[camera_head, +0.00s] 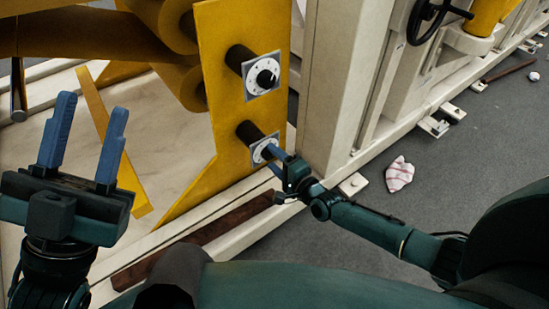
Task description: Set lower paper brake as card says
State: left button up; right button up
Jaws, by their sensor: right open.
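The lower paper brake (260,152) is a white dial plate on the end of a dark shaft, low on the yellow side plate (222,90). My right gripper (273,160) is at this dial, with its blue fingers apart at the dial's right edge; its fingertips partly cover the dial, and I cannot tell if they touch it. The upper dial (261,76), with a black knob, sits above it. My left gripper (84,140) is open and empty at the left, fingers pointing up. No card with readable text is in view.
A cream machine frame (335,80) stands right of the dials. A black handwheel (428,18) is at the upper right. A crumpled striped cloth (399,174) lies on the grey floor. A rusty brown bar (220,225) lies along the base. The floor at the right is mostly clear.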

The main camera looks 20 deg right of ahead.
pick_arm(q)
notch_tip(320, 180, down, 6)
jog(key=n+y+p, duration=0.4)
jog(key=n+y, duration=0.2)
jog(key=shift+w+d+n+g, duration=0.2)
jog(key=shift+d+n+g, duration=0.1)
jog(key=shift+g, duration=0.1)
pick_arm(e)
jog(key=v, duration=1.2)
jog(key=shift+s, duration=0.3)
jog(key=shift+d, duration=0.25)
